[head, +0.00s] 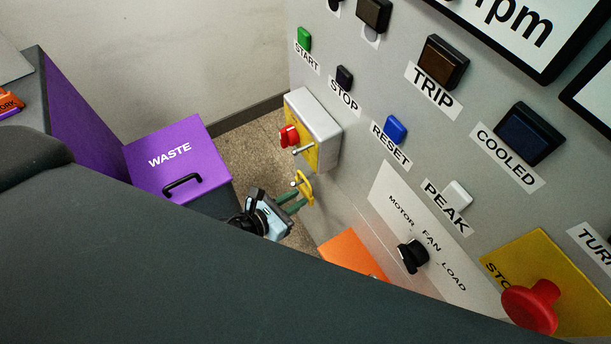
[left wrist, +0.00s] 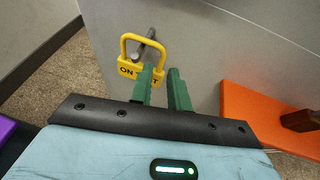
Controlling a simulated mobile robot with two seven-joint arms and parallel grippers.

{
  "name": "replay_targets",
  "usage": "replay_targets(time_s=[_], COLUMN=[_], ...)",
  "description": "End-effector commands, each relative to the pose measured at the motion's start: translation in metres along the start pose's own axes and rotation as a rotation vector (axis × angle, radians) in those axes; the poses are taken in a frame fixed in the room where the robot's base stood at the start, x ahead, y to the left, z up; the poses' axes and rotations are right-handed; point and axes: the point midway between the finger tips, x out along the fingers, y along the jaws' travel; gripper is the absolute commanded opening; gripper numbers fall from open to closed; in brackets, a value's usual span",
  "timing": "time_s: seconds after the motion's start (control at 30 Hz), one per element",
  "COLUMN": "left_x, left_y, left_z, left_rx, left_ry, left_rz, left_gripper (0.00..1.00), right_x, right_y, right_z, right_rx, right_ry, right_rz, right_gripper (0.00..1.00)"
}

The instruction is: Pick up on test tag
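The yellow ON TEST tag (head: 306,186) hangs by its loop on a grey peg on the side of the panel. It also shows in the left wrist view (left wrist: 127,68), where a finger covers the middle of its lettering. My left gripper (head: 294,202) is just below and in front of the tag. Its two green fingers stand apart with a gap between them, and part of the tag shows in that gap in the left wrist view (left wrist: 162,76). I cannot tell whether a finger touches the tag. My right gripper is not in view.
A grey switch box (head: 318,125) with a red knob (head: 289,136) and a bolt sits above the tag. A purple WASTE bin (head: 178,160) stands left. An orange surface (head: 352,254) lies to the right below. Panel buttons and a red stop button (head: 531,307) are right.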

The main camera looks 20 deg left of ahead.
Motion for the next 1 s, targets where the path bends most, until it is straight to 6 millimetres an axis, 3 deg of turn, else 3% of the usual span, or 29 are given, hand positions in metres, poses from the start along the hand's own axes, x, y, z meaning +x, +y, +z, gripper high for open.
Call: replay_targets(time_s=[0.27, 0.6, 0.87, 1.0], left_x=[0.013, 0.055, 0.058, 0.057], left_y=[-0.001, -0.004, -0.004, -0.004], left_z=[-0.002, -0.005, -0.005, -0.005], left_rx=[-0.003, -0.004, -0.004, -0.004], left_ry=[0.001, 0.002, 0.002, 0.002], left_rz=[0.000, 0.000, -0.001, -0.001], left_gripper=[0.18, 0.18, 0.18, 0.03], right_x=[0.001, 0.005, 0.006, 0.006], right_y=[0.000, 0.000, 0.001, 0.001], right_z=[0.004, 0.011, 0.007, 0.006], right_rx=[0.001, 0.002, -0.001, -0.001], right_ry=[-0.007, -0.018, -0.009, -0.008], right_rz=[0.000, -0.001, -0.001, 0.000], right_gripper=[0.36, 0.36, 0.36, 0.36])
